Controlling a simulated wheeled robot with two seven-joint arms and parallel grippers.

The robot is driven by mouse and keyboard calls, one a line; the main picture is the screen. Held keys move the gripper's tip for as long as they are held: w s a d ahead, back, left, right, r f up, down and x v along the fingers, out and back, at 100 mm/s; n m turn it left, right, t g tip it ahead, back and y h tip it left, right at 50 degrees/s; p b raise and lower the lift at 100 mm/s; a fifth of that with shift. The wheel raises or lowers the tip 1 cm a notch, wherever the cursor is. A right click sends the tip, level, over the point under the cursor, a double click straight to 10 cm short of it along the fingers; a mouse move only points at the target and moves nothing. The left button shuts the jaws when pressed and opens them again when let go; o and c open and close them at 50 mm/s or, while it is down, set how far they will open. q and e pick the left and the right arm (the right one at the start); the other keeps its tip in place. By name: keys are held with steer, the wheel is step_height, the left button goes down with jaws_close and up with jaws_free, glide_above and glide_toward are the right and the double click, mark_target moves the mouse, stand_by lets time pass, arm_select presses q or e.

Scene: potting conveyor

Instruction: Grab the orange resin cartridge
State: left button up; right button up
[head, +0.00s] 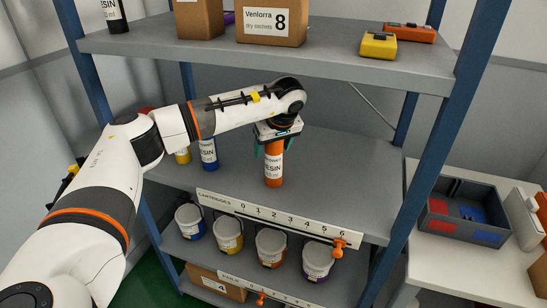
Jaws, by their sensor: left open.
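The orange resin cartridge (274,172) stands upright on the middle shelf, with a white label marked RESIN. My left gripper (275,143) is directly above it, pointing down, with its green-tipped fingers at either side of the cartridge's top. The fingers are open; whether they touch the cartridge cannot be told. My right gripper is not in view.
A blue cartridge (208,154) and a partly hidden yellow one (183,156) stand to the left on the middle shelf (335,185). The upper shelf (325,62) hangs above my arm. Several pails stand below. The shelf right of the orange cartridge is clear.

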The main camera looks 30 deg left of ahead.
arm_select(q)
steer(key=shift+w+a+f, duration=0.1)
steer(key=shift+w+f, duration=0.05)
steer(key=shift+f, duration=0.25)
steer(key=c, duration=1.2)
steer(key=shift+c, duration=0.4)
steer(key=shift+r, duration=0.3)
